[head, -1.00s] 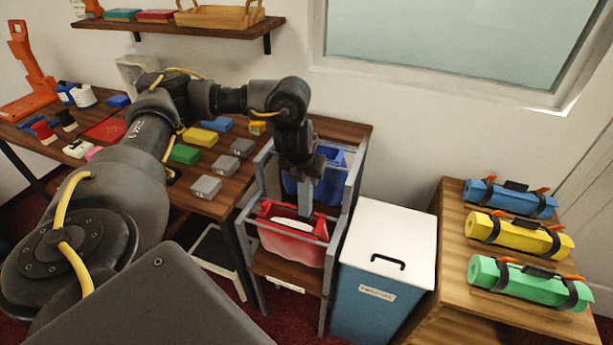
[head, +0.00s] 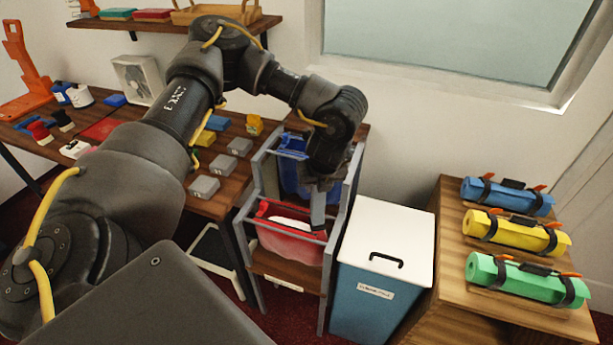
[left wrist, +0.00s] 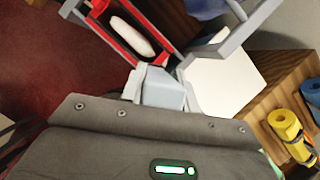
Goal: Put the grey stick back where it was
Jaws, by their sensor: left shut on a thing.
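My left gripper (head: 321,184) points down over the grey rack (head: 338,250), at the right side of the red bin (head: 285,238). It is shut on a grey stick (head: 318,212), whose lower part hangs near the bin's rim. In the left wrist view the grey stick (left wrist: 163,92) sits between the fingers as a short grey block, just below the red bin (left wrist: 112,22) in the picture. I cannot tell whether the stick touches the rack or bin. My right gripper is not in view.
A blue bin (head: 294,176) sits behind the red one, with a white object (head: 290,223) in the red bin. A white-lidded blue box (head: 385,235) stands right of the rack. Rolled mats (head: 515,233) lie on a wooden cabinet. Several small blocks (head: 223,163) lie on the table.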

